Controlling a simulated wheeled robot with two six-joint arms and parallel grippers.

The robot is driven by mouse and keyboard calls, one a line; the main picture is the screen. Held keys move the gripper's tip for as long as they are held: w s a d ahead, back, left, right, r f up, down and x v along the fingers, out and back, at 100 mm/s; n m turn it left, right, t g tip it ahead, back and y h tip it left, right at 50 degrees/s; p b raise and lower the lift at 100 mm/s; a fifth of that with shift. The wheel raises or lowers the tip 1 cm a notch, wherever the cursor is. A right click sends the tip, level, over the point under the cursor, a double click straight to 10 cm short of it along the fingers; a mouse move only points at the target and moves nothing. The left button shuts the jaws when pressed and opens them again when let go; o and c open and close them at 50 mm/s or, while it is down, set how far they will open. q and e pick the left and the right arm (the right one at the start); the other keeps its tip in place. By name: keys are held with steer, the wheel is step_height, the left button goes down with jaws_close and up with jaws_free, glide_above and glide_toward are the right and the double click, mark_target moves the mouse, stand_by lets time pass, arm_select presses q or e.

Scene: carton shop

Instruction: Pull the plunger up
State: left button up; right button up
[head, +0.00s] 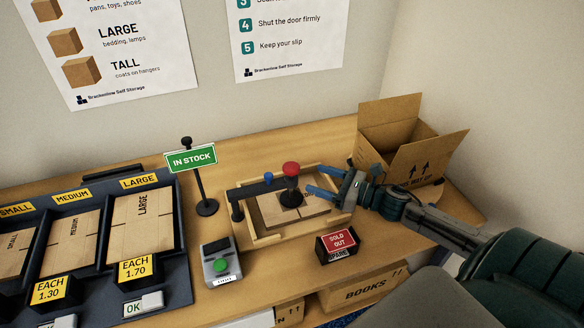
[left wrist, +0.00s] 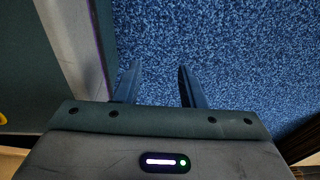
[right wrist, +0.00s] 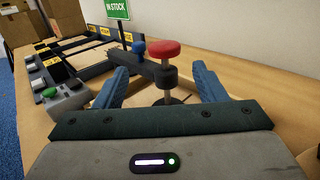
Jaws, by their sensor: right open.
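In the right wrist view the red knob (right wrist: 163,50) shows beyond and above the gap between the blue fingers; contact cannot be seen. My left gripper (left wrist: 158,85) is open and empty above blue carpet, outside the head view.
A SOLD OUT stand (head: 340,241) and a grey device with a green button (head: 219,264) stand in front of the frame. An IN STOCK sign (head: 192,159) is behind left. An open carton (head: 400,140) stands behind right. A dark rack of flat cartons (head: 182,262) fills the left.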

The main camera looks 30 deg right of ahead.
mark_target(292, 167)
steer(key=p+x, duration=0.1)
steer(key=x, duration=0.1)
steer(key=p+x, duration=0.1)
steer(key=x, duration=0.2)
steer(key=shift+w+d+r, duration=0.15)
steer(key=shift+w+d, duration=0.1)
steer(key=shift+d, duration=0.05)
steer(key=p+x, duration=0.1)
steer(key=x, duration=0.2)
steer(key=shift+w+a+p, duration=0.25)
steer(key=shift+w+p, duration=0.1)
steer(key=shift+w, duration=0.1)
arm_select(q)
steer(key=r, duration=0.3)
steer(key=shift+s+d+r, duration=0.15)
steer(key=shift+s+d, duration=0.1)
steer(key=shift+s, duration=0.1)
arm_select(e)
steer(key=shift+a+f, duration=0.1)
steer(key=shift+f, duration=0.2)
steer(key=shift+w, duration=0.1)
